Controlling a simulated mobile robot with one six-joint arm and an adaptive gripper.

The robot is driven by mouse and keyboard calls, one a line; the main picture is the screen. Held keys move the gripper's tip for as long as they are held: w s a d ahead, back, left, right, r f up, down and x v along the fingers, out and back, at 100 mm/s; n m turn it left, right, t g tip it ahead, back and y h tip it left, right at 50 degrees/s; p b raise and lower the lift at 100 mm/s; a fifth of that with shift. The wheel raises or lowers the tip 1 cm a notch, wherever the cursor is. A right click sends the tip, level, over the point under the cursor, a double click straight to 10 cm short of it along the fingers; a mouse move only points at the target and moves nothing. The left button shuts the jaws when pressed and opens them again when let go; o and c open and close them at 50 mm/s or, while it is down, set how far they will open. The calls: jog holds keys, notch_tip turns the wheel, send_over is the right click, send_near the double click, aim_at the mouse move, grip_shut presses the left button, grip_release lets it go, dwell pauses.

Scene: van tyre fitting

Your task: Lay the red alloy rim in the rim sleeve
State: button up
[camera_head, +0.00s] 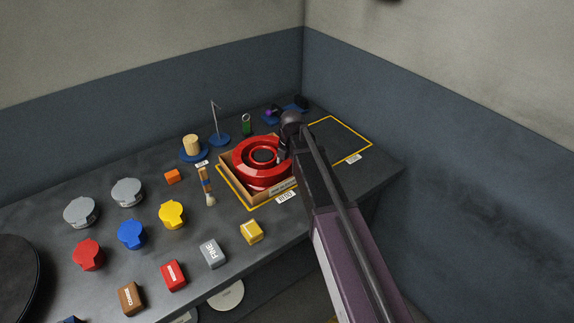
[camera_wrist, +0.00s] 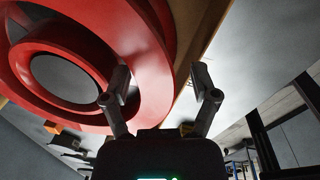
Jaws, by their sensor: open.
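The red alloy rim (camera_head: 240,163) lies in the rim sleeve (camera_head: 229,184), an open cardboard box on the bench inside a yellow outline. The rim looks slightly tilted, and its right side is hidden behind my arm. In the wrist view the rim (camera_wrist: 152,62) fills the upper left. My gripper (camera_wrist: 166,84) is open beside the rim's outer edge, with a gap between its fingers. In the head view my arm hides the fingers. I cannot tell whether a finger touches the rim.
An empty yellow-outlined area (camera_head: 345,135) lies right of my arm. A brush (camera_head: 207,187), orange block (camera_head: 172,177), yellow box (camera_head: 251,232) and coloured lidded tubs, including a yellow one (camera_head: 172,214), stand left and in front. A thin stand (camera_head: 217,130) rises behind. Walls close off the back and right.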

jog(key=shift+r, duration=0.15)
notch_tip(320, 180, up, 12)
jog(key=d+p, duration=0.1)
jog(key=p, duration=1.1)
jog(key=shift+s, duration=0.35)
jog(key=shift+s, duration=0.1)
dwell(0.4)
jog(key=s+d+m, duration=0.7)
jog(key=s+m, duration=0.3)
jog(key=m, duration=0.4)
jog(key=s+d+m+h, duration=0.1)
jog(key=s+d+m, duration=0.6)
jog(key=m, duration=0.7)
jog(key=shift+s+g, duration=0.4)
jog(key=shift+s, duration=0.95)
